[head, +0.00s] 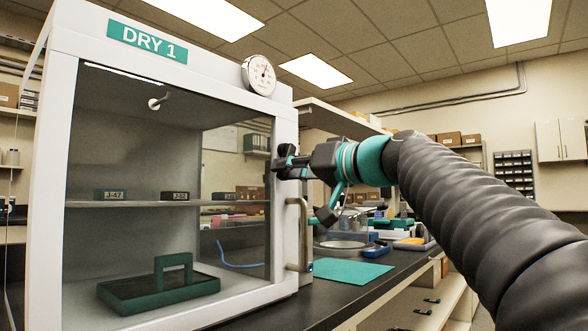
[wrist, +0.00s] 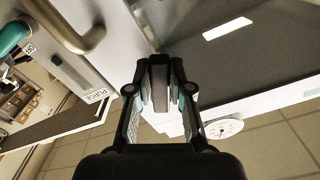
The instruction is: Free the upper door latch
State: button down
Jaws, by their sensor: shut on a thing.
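The dry cabinet (head: 190,20) carries a DRY 1 label and has a glass door with a white frame (head: 285,110). My gripper (head: 283,168) is at the right edge of the door, above the bar handle (head: 298,235). In the wrist view its two fingers (wrist: 159,70) are shut on a small grey block, the upper latch (wrist: 160,92), which sits between them. In the head view the latch is mostly hidden behind the fingers. The handle also shows in the wrist view (wrist: 90,38). The door looks closed.
A round dial gauge (head: 259,75) stands on the cabinet's top right. Inside are a shelf (head: 130,203) with small labelled blocks and a green tray (head: 125,297). A teal mat (head: 350,271) and several items lie on the dark bench right of the cabinet.

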aim_at(266, 147)
jog(key=m+p, duration=0.1)
jog(key=m, duration=0.1)
jog(key=s+a+r+m+p, duration=0.1)
jog(key=m, duration=0.1)
jog(key=r+m+p, duration=0.1)
jog(key=m, duration=0.1)
jog(key=shift+s+a+m, duration=0.15)
jog(key=shift+s+m, duration=0.15)
jog(key=m+p, duration=0.1)
jog(key=r+m+p, duration=0.1)
jog(key=m, duration=0.1)
jog(key=shift+s+a+r, duration=0.1)
jog(key=shift+s+a, duration=0.05)
jog(key=shift+s, duration=0.05)
jog(key=shift+r+m+p, duration=0.25)
jog(key=shift+m+p, duration=0.3)
jog(key=shift+m, duration=0.3)
jog(key=shift+r+m+p, duration=0.2)
jog(key=shift+m+p, duration=0.3)
jog(key=shift+m, duration=0.35)
jog(key=c, duration=1)
grip_release()
jog(key=shift+c, duration=0.2)
